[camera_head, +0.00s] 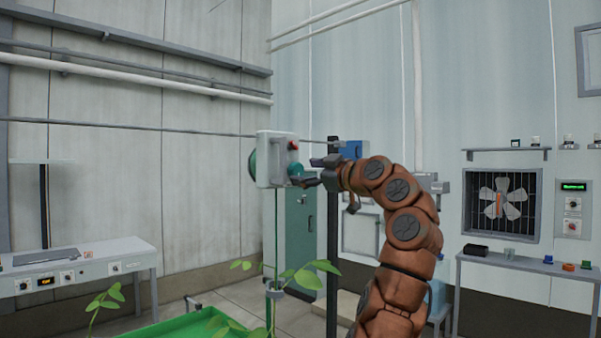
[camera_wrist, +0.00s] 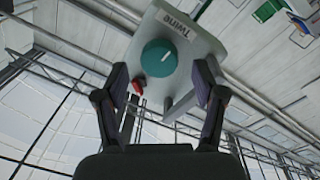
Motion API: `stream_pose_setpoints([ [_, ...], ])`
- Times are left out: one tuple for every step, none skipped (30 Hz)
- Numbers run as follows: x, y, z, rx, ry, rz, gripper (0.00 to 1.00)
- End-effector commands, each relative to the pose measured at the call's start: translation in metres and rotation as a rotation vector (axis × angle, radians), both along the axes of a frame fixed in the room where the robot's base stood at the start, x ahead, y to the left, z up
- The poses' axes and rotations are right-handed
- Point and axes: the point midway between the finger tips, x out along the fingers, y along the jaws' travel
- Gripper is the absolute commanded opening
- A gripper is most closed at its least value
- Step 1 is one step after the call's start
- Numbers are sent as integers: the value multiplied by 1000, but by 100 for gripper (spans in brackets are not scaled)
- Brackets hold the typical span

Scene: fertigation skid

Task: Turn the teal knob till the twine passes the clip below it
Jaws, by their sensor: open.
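In the wrist view the knob (camera_wrist: 158,58) has a white pointer line, and the box is marked "Twine" (camera_wrist: 178,24). My gripper (camera_head: 312,172) is open, its fingers either side of the knob's front; in the wrist view the fingers (camera_wrist: 162,72) show apart, with no clear contact. A thin green line, seemingly the twine (camera_head: 275,225), hangs below the box. A grey ring-like clip (camera_head: 275,290) sits below among leaves; where the twine's end is, I cannot tell.
A red button (camera_head: 293,145) sits above the knob. A dark post (camera_head: 333,240) stands right beside my gripper. A green tray (camera_head: 185,327) with plants lies below. A bench (camera_head: 80,262) is at left, a fan (camera_head: 502,203) and shelf table at right.

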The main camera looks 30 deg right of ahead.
Motion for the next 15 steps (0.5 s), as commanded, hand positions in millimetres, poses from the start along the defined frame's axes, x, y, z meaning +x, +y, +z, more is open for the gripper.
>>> stream_pose_setpoints([
  [-10, -2, 0, 0, -1, -2, 69],
  [-15, -3, -1, -1, 0, -2, 69],
  [-22, -4, -1, -3, -1, -1, 69],
  [-27, -5, -1, -3, -2, -3, 69],
  [-33, -7, -1, -2, -4, -4, 69],
  [-40, -8, -1, -1, -3, -3, 69],
  [-45, -8, -1, -2, -2, -1, 69],
  [-49, -9, -2, -1, -2, 0, 69],
  [-55, -11, -3, 0, 0, -1, 69],
  [-59, -12, -3, 0, -1, -1, 69],
  [-63, -12, -3, 0, -1, -2, 69],
  [-68, -13, -2, 0, -2, -1, 69],
  [-71, -14, -3, 1, -3, -1, 69],
  [-74, -14, -3, 1, -3, -1, 69],
  [-77, -15, -3, 0, -2, -1, 69],
])
